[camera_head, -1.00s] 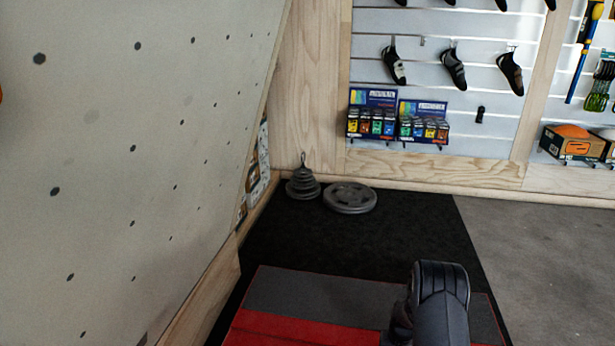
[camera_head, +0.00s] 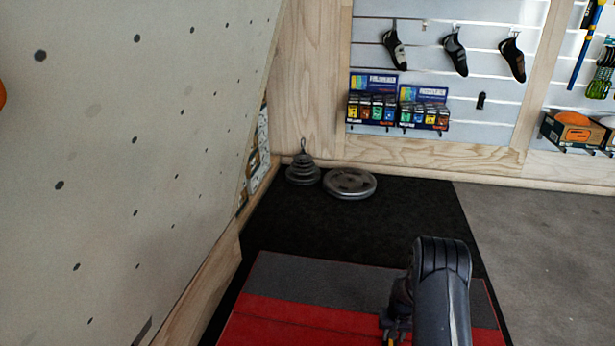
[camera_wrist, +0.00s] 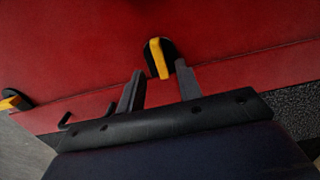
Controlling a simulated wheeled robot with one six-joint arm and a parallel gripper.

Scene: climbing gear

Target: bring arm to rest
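My gripper (camera_wrist: 159,68) shows in the wrist view with its two dark fingers apart and nothing visibly clamped between them. A red padded mat (camera_wrist: 80,50) fills most of that view beyond the fingers. A black piece with a yellow strip (camera_wrist: 158,58) lies on the mat, in line with the gap between the fingertips; how far off it is, I cannot tell. In the head view my dark arm (camera_head: 443,290) rises at the bottom right over the red and grey mat (camera_head: 290,318). The gripper's fingers cannot be made out there.
A leaning climbing wall (camera_head: 120,130) takes up the left. Stacked weights (camera_head: 303,172) and a weight plate (camera_head: 350,184) rest on black flooring at the back. A shop wall holds climbing shoes (camera_head: 455,53) and boxed goods (camera_head: 372,108). Grey floor (camera_head: 545,240) is clear at right.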

